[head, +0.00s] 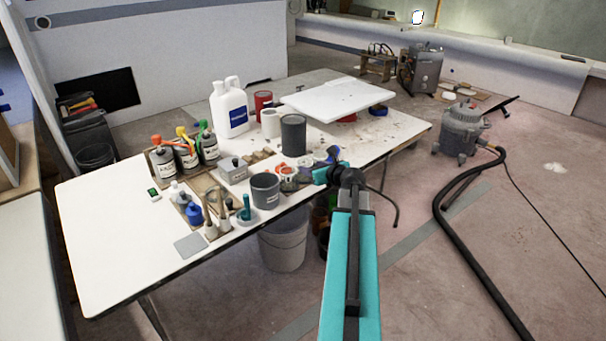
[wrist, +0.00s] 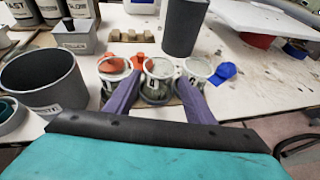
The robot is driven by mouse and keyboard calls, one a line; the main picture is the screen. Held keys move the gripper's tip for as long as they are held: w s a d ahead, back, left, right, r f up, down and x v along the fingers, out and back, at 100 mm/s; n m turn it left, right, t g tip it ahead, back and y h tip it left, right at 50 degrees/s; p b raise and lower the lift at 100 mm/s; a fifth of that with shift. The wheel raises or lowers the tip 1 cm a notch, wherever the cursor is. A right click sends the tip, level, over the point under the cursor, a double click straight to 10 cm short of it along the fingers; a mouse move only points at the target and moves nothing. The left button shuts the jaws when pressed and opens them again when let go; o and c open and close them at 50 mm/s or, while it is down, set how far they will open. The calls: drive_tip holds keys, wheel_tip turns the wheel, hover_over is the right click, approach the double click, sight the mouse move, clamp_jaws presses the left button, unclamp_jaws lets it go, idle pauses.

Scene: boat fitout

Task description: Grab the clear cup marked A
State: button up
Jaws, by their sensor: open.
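Three small clear cups stand side by side at the table's near edge in the wrist view: a left one (wrist: 107,87), a middle one (wrist: 157,84) and a right one (wrist: 202,70). Each carries a small pale label, but I cannot read the letters surely, so I cannot tell which is A. My gripper (wrist: 160,77) is open, its two purple fingers reaching either side of the middle cup; I cannot tell whether they touch it. In the head view my gripper (head: 331,160) is at the table edge, partly hiding the cups.
A grey pot (head: 265,191) stands left of the cups, and a dark grey cylinder (head: 293,135) behind them. Orange pieces (wrist: 112,65) and a blue piece (wrist: 224,72) lie close by. A white panel (head: 338,98) is raised at the back right.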

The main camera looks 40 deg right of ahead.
sight(301, 163)
drive_tip(key=shift+w, duration=0.15)
drive_tip(key=shift+x, duration=2.5)
drive_tip(key=shift+c, duration=0.4)
drive_tip(key=c, duration=0.6)
